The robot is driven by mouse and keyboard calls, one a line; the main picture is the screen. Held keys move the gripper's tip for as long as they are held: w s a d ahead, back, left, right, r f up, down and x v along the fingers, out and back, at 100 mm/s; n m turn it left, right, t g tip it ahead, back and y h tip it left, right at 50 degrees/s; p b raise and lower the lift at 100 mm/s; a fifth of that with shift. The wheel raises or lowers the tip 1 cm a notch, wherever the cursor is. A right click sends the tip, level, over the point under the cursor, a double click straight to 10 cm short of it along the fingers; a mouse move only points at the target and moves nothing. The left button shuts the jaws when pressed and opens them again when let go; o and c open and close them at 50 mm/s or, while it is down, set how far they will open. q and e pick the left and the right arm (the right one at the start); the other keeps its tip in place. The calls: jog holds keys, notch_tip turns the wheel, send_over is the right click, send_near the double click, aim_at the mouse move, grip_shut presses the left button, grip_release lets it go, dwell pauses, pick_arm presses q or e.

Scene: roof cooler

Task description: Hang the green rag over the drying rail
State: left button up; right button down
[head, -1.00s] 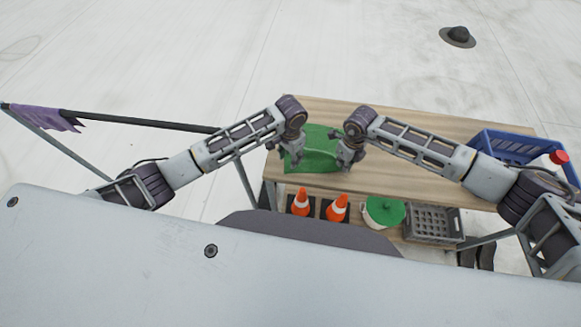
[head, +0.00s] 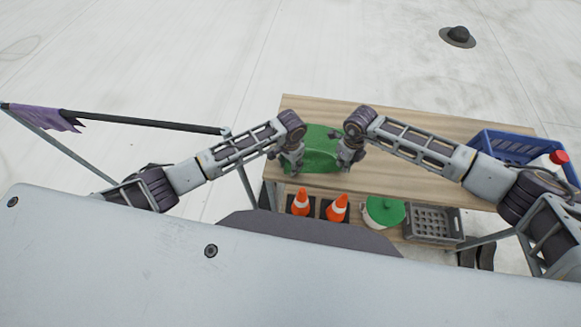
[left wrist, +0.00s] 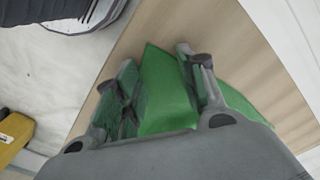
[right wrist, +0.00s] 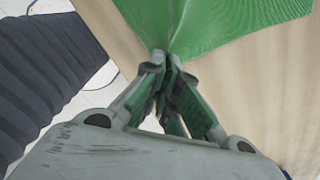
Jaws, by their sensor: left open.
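The green rag (head: 318,150) lies on the left part of the wooden table, between my two grippers. My left gripper (head: 292,164) is at its left side. In the left wrist view its fingers (left wrist: 157,62) stand open, with a raised part of the rag (left wrist: 165,92) between them. My right gripper (head: 346,160) is at the rag's right side. In the right wrist view its fingers (right wrist: 163,62) are closed together on the edge of the rag (right wrist: 210,22). The drying rail (head: 140,122) is a dark bar left of the table, with a purple cloth (head: 48,118) at its far left end.
The wooden table (head: 420,130) is bare right of the rag, up to a blue crate (head: 508,148) with a red-capped bottle (head: 553,160). A lower shelf holds two orange cones (head: 337,208), a green-lidded tub (head: 384,212) and a grey crate (head: 432,222). Much of the rail is free.

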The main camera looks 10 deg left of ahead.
pick_arm(q)
jog(key=shift+c, duration=0.5)
jog(key=shift+f, duration=0.1)
grip_shut()
jog(key=shift+r, duration=2.55)
